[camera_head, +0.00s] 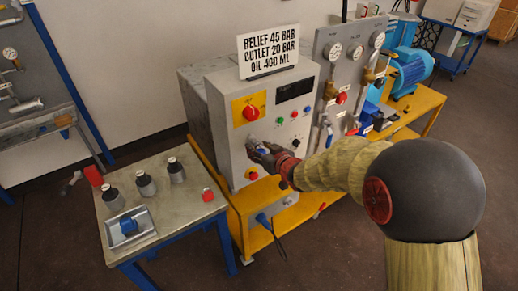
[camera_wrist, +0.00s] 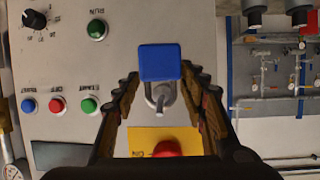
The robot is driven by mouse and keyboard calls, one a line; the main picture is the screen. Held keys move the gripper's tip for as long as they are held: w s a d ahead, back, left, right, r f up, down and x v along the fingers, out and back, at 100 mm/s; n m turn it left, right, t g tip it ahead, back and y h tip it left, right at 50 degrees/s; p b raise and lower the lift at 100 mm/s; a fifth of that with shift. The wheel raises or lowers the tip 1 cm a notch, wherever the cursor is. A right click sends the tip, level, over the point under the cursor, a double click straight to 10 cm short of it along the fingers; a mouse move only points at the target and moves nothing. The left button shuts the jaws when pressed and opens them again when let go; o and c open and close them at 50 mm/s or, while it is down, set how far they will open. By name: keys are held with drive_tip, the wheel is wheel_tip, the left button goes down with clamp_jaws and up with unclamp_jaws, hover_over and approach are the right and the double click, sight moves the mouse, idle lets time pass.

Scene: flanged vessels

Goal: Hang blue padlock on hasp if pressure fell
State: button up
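A blue padlock (camera_wrist: 160,62) sits between the fingers of my gripper (camera_wrist: 160,78) in the wrist view, with both fingertips against its sides. Its metal shackle (camera_wrist: 160,98) points toward the yellow plate with a red part (camera_wrist: 167,148). A small metal piece shows at the shackle; I cannot tell whether the shackle passes through it. In the head view my gripper (camera_head: 262,150) is at the front of the grey control cabinet (camera_head: 228,130), below the red rotary switch (camera_head: 251,112). A hasp is not clearly distinguishable. Pressure gauges (camera_head: 355,51) stand right; their readings are too small to tell.
A sign (camera_head: 268,50) stands on the cabinet. Buttons (camera_head: 280,120) and a red mushroom button (camera_head: 251,173) are close to my gripper. The left table (camera_head: 150,190) holds several dark bottles (camera_head: 145,184), a red-topped item (camera_head: 207,194) and a tray (camera_head: 146,240) with a blue object (camera_head: 128,227).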

drive_tip(key=o, duration=0.3)
drive_tip(key=v, duration=1.2)
drive_tip(key=s+d+f+g+h, duration=0.2)
drive_tip(key=d+f+h, duration=0.2)
drive_tip(key=d+f, duration=0.25)
drive_tip(key=s+d+m+g+h, duration=0.3)
drive_tip(key=s+d, duration=0.5)
drive_tip(key=s, duration=0.1)
drive_tip(key=s+r+m, duration=0.1)
drive_tip(key=s+r, duration=0.3)
drive_tip(key=s, duration=0.2)
drive_tip(key=s+r+m, duration=0.1)
drive_tip(key=s+r, duration=0.4)
drive_tip(key=s, duration=0.1)
drive_tip(key=s+r+g, duration=0.1)
drive_tip(key=s+r, duration=0.3)
drive_tip(key=s, duration=0.2)
drive_tip(key=shift+s+d+r+m+y, duration=0.3)
drive_tip(key=shift+s+r+m, duration=0.1)
idle(0.8)
